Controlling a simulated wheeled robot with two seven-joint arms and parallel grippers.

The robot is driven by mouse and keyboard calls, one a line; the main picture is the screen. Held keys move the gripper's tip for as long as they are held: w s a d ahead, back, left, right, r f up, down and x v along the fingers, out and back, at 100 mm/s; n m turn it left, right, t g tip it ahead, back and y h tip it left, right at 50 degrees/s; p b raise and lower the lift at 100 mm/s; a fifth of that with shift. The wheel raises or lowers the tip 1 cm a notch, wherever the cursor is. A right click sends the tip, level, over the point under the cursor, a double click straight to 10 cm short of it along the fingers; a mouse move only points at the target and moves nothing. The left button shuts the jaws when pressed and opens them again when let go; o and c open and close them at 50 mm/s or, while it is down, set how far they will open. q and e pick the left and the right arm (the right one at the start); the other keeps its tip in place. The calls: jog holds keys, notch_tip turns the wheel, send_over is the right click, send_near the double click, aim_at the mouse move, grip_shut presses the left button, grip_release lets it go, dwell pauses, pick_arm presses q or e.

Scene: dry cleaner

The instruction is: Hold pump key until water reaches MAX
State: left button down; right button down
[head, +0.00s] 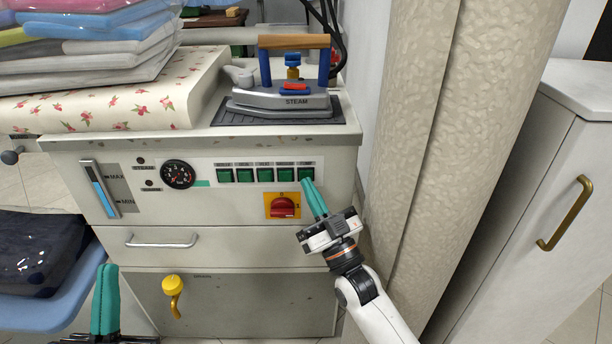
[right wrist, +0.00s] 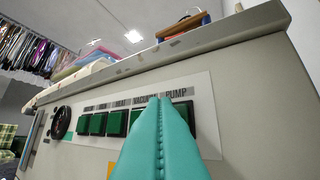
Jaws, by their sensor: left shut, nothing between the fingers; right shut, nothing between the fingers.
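The water gauge (head: 101,190) is a slanted tube at the left of the front panel, marked MAX above and MIN below. Its blue column stands well above MIN, with its top close to and seemingly a little under MAX. The green pump key (head: 305,174) is the rightmost in the key row; it also shows under the PUMP label in the right wrist view (right wrist: 186,110). My right gripper (head: 307,182) is shut, its teal fingertips at the pump key and partly hiding it; contact is hard to tell. My left gripper (head: 107,268) is shut and empty at the lower left.
Other green keys (head: 244,175) sit left of the pump key. A red knob (head: 283,207) on a yellow plate is just below. A steam iron (head: 285,95) rests on top. A yellow drain valve (head: 174,287) is low. A beige padded column (head: 430,130) stands close on the right.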

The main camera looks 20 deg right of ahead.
jog(key=shift+w, duration=0.25)
pick_arm(q)
jog(key=shift+w+f+y, duration=0.2)
jog(key=shift+f+y, duration=0.1)
jog(key=shift+f, duration=0.05)
jog(key=shift+r, duration=0.2)
pick_arm(e)
jog(key=shift+w+d, duration=0.2)
jog(key=shift+w, duration=0.15)
pick_arm(q)
jog(key=shift+f, duration=0.15)
dwell(0.7)
pick_arm(e)
jog(key=shift+s, duration=0.1)
jog(key=shift+s+a, duration=0.1)
jog(key=shift+s, duration=0.1)
pick_arm(q)
jog(key=shift+w+f+g+y+p, duration=0.15)
jog(key=shift+w+f+g+p, duration=0.1)
jog(key=shift+w+f+g, duration=0.35)
jog(key=shift+w+f+g+y+p, duration=0.15)
jog(key=shift+w+f+g+p, duration=0.15)
jog(key=shift+f+g, duration=0.5)
pick_arm(e)
jog(key=shift+s+a, duration=0.15)
jog(key=shift+s, duration=0.35)
